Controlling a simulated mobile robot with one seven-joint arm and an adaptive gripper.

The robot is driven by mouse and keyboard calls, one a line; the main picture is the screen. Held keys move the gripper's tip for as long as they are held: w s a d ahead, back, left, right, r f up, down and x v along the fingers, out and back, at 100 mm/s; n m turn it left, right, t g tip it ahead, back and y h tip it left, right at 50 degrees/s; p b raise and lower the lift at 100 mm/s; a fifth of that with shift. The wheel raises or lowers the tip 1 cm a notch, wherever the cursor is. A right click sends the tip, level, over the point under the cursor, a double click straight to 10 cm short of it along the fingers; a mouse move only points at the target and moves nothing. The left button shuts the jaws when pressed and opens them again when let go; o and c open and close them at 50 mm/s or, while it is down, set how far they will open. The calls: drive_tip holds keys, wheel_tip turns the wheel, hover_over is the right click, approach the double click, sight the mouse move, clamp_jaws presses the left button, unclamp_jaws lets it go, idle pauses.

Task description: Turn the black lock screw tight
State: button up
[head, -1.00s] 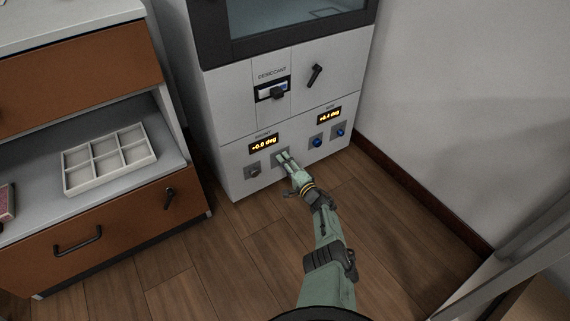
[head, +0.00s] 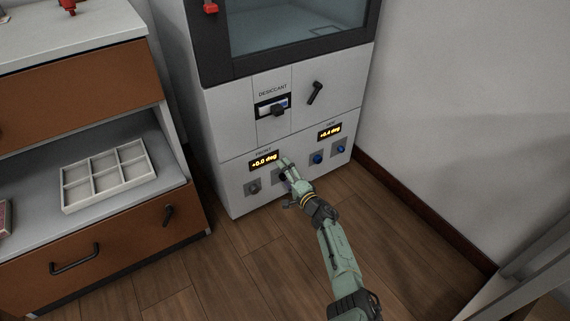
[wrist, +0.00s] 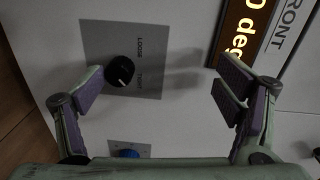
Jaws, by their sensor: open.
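The black lock screw (wrist: 119,71) is a round black knob on a grey plate marked LOOSE and TIGHT, with a small pale mark on its face. In the wrist view it lies left of centre, just beyond the left finger and off the middle of the jaws. My gripper (wrist: 160,88) is open and empty, with its fingers wide apart. In the head view my gripper (head: 286,162) is in front of the cabinet's lower panel and largely covers the lock screw. Contact with the panel cannot be told.
The FRONT display (head: 264,160) reads +0.0 deg. A grey knob (head: 253,187) sits below it. Blue knobs (head: 317,158) (head: 340,150) sit to the right under another display (head: 329,132). A drawer unit with a compartment tray (head: 146,178) stands left. Floor (head: 240,265) before the cabinet is clear.

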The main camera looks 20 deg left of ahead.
sight(280, 155)
drive_tip(key=shift+o, duration=0.3)
drive_tip(key=shift+y, duration=0.3)
drive_tip(key=r, duration=0.4)
drive_tip(key=w+r, duration=0.1)
drive_tip(key=r, duration=0.1)
drive_tip(key=shift+d+r, duration=0.25)
drive_tip(key=shift+r, duration=0.1)
drive_tip(key=shift+s+a, duration=0.1)
drive_tip(key=shift+s, duration=0.05)
drive_tip(key=c, duration=0.6)
drive_tip(key=shift+f, duration=0.1)
drive_tip(key=shift+s+a+f, duration=0.1)
drive_tip(key=shift+a+f, duration=0.05)
drive_tip(key=shift+f, duration=0.05)
